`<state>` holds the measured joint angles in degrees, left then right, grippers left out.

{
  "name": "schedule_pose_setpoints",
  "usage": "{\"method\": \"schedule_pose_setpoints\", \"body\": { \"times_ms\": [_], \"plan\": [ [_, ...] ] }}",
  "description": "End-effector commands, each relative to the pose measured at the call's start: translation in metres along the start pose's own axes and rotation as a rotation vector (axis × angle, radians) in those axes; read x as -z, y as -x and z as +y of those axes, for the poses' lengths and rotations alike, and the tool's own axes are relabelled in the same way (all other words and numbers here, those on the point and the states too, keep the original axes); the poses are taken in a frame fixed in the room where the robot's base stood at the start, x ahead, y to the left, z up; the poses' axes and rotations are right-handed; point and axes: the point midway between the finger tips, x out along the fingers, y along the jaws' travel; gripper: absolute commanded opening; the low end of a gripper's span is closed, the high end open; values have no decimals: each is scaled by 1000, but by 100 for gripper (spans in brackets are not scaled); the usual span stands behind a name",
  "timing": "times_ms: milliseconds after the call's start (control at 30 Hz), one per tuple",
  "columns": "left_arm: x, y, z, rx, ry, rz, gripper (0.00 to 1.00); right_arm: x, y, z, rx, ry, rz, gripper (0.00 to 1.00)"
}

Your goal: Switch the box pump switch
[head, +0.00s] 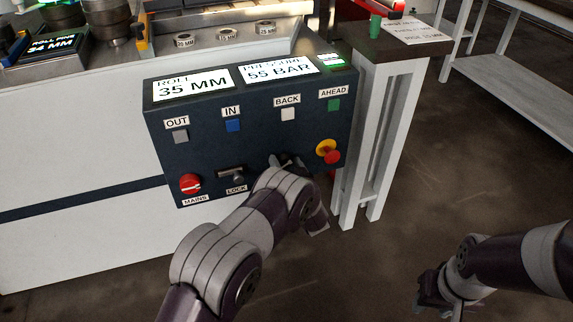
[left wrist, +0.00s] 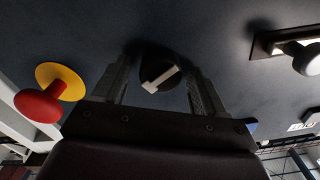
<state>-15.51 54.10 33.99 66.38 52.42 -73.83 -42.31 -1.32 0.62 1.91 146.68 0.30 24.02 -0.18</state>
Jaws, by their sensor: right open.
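A black rotary knob with a white pointer bar (left wrist: 160,78), likely the pump switch, is on the dark control box (head: 255,95). Its label does not show, and in the head view my left arm and gripper hide it. My left gripper (head: 287,161) is at the lower part of the box front, between the lock and the red stop button. In the left wrist view its two fingers (left wrist: 160,88) stand on either side of the knob, seemingly with small gaps. The pointer bar is tilted. My right gripper (head: 435,302) is open and empty, low at the right, away from the box.
The red stop button on its yellow base (head: 329,152) is close beside my left gripper. The lock (head: 234,175) and red mains switch (head: 191,184) are to its left. Buttons (head: 233,126) run above.

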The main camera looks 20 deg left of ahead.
Motion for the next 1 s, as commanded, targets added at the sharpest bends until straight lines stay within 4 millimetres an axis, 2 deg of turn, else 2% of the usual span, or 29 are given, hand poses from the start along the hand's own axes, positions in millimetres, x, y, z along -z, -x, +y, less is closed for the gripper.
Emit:
{"method": "schedule_pose_setpoints", "body": {
  "times_ms": [267, 367, 600, 700, 833, 1000],
  "plan": [
    [1, 5, 0, -2, 0, -1, 71, 0, 3, 0, 0, 0, 0, 43],
    [4, 22, 0, -4, -1, -1, 71, 1, 12, 0, 0, 0, 0, 43],
    [4, 88, 0, -5, -1, 0, 71, 4, 32, 0, 0, 0, 0, 43],
    [3, 109, 0, -4, -2, 0, 71, 4, 37, 0, 0, 0, 0, 43],
    [1, 124, 0, -1, 0, 0, 71, 5, 39, 0, 0, 0, 0, 43],
    [0, 128, 0, 0, 0, 0, 71, 5, 39, 0, 0, 0, 0, 43]
  ]
}}
